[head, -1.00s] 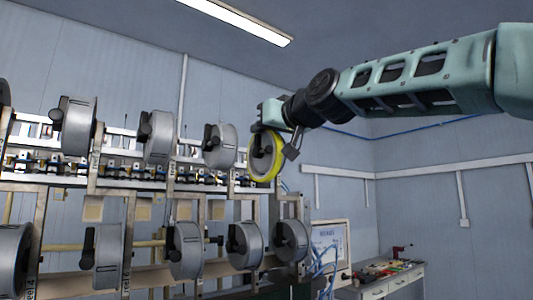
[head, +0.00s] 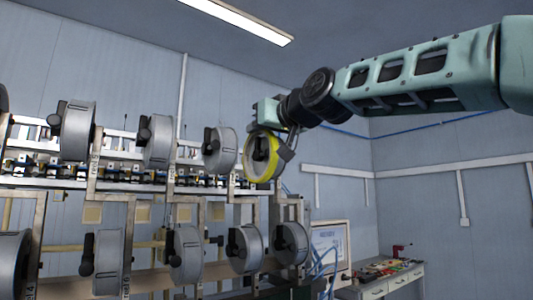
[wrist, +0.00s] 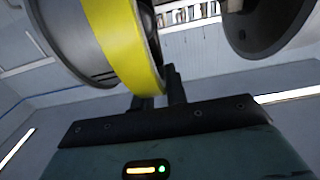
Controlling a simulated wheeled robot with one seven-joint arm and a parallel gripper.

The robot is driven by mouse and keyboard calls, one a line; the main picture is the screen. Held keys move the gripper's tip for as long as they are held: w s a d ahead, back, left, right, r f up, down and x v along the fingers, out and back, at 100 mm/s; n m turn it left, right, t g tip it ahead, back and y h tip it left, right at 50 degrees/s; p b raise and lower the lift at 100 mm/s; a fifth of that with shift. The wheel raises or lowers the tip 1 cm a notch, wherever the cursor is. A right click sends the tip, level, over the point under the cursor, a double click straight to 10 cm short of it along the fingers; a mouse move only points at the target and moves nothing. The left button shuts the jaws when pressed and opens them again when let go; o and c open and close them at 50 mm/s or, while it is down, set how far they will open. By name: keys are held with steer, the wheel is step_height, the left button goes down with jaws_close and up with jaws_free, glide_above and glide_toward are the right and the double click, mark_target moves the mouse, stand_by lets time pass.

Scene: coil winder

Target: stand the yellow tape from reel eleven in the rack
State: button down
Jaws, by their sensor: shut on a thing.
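The yellow tape (head: 249,171) is a ring around a grey reel at the right end of the upper row in the head view. In the wrist view the yellow tape (wrist: 122,45) is a wide band beside a grey disc (wrist: 72,35). My gripper (wrist: 158,92) is shut on the tape's edge, with its dark fingers against the band. In the head view my gripper (head: 275,128) is at the top of the ring, its fingers partly hidden. I cannot tell whether the tape is still around the reel or clear of it. I cannot make out the rack.
Grey reels stand in two rows on a frame, including one close by at upper left (head: 220,148) and one below (head: 292,243). A dark round reel (wrist: 265,22) is near my gripper in the wrist view. A monitor (head: 331,240) and a cluttered bench (head: 385,275) stand lower right.

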steer(key=shift+s+a+p, duration=0.5)
steer(key=shift+a+p, duration=0.25)
steer(key=shift+p, duration=0.2)
steer(key=shift+s+a+p, duration=0.5)
steer(key=shift+a+p, duration=0.2)
steer(key=shift+p, duration=0.25)
steer(key=shift+f, duration=0.1)
steer(key=b+v, duration=1.1)
steer(key=v, duration=0.9)
stand_by(1.4)
steer(key=shift+s, duration=0.1)
